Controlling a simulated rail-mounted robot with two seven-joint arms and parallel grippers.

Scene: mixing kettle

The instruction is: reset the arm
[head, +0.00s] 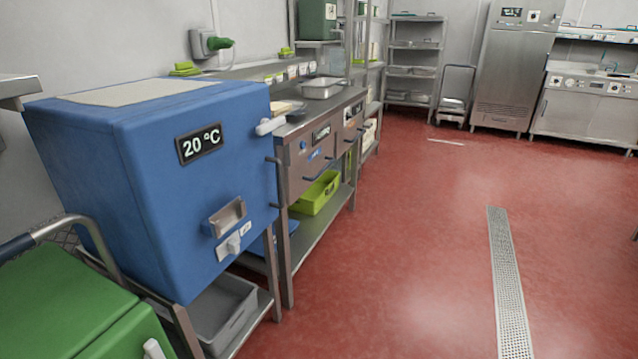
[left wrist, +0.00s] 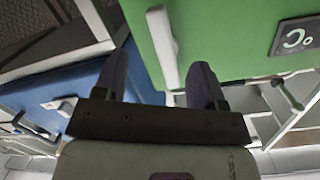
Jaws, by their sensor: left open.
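My left gripper (left wrist: 157,72) shows in the left wrist view with its two dark fingers spread apart and nothing held between them. A green box (left wrist: 215,40) with a pale handle (left wrist: 162,38) fills the upper part of that view, beyond the fingers. The handle appears between the fingertips; I cannot tell how far away it is. The blue box (left wrist: 65,92) is at the left of that view. Neither gripper shows in the head view, and my right gripper is in no frame.
In the head view a blue box (head: 110,165) reading 20 °C stands left, a green box (head: 60,305) in front of it. A steel counter (head: 325,120) with a lime crate (head: 316,192) below runs along the wall. The red floor (head: 410,240) is open at right.

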